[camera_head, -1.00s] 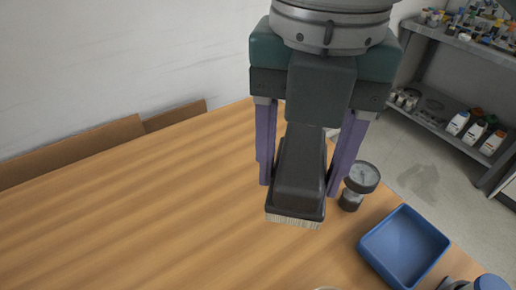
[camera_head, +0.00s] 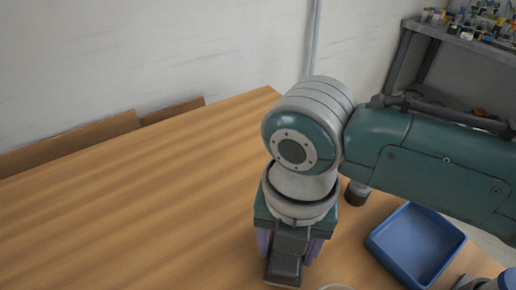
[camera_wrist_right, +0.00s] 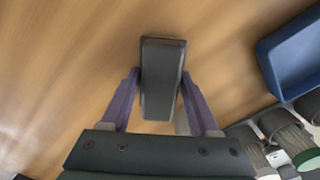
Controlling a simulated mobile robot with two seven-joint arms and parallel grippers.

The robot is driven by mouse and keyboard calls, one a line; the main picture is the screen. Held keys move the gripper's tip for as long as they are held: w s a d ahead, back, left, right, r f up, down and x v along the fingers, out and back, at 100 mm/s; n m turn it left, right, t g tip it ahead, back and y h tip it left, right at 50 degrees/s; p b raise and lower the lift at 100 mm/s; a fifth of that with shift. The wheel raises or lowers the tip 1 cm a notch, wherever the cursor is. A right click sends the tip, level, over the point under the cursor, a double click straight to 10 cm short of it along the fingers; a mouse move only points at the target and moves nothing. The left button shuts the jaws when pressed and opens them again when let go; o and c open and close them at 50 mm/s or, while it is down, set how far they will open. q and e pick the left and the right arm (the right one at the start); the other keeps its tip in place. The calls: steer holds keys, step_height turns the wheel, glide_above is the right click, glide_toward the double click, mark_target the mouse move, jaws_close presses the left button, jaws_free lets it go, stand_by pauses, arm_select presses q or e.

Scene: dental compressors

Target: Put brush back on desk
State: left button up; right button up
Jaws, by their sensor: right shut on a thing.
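The brush (camera_head: 284,268) is a dark block; in the head view only its top end shows below my right gripper (camera_head: 288,245), low in the picture. In the right wrist view the brush (camera_wrist_right: 162,80) sits between the two purple fingers of my right gripper (camera_wrist_right: 160,88), which are shut on it. Its bristles are hidden in both views. The wooden desk (camera_head: 130,210) lies below; I cannot tell whether the brush touches it. My left gripper is not in view.
A blue tray (camera_head: 415,243) stands right of the gripper and also shows in the right wrist view (camera_wrist_right: 290,60). A dark gauge base (camera_head: 357,193) shows partly behind my arm. Several dark objects (camera_wrist_right: 285,130) lie near the wrist view's lower right. The desk's left side is clear.

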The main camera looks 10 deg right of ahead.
steer(key=shift+f, duration=0.25)
steer(key=shift+f, duration=0.15)
steer(key=o, duration=1.2)
steer(key=shift+r, duration=0.4)
step_height(320, 180, up, 12)
steer(key=p, duration=0.3)
steer(key=shift+f, duration=0.15)
steer(key=s+a+f+m+y, duration=0.1)
steer(key=s+a+m+y, duration=0.2)
steer(key=m, duration=0.4)
steer(key=s+d+m+t+h, duration=0.1)
steer(key=s+d+m, duration=0.3)
steer(key=m, duration=0.7)
steer(key=s+d+m+t+h, duration=0.1)
steer(key=s+d+m, duration=0.3)
steer(key=d+m, duration=0.4)
steer(key=m+t, duration=0.1)
steer(key=m, duration=0.2)
steer(key=shift+s+d+r+t+h, duration=0.15)
steer(key=shift+s+d+t+h, duration=0.15)
steer(key=shift+s+h, duration=0.1)
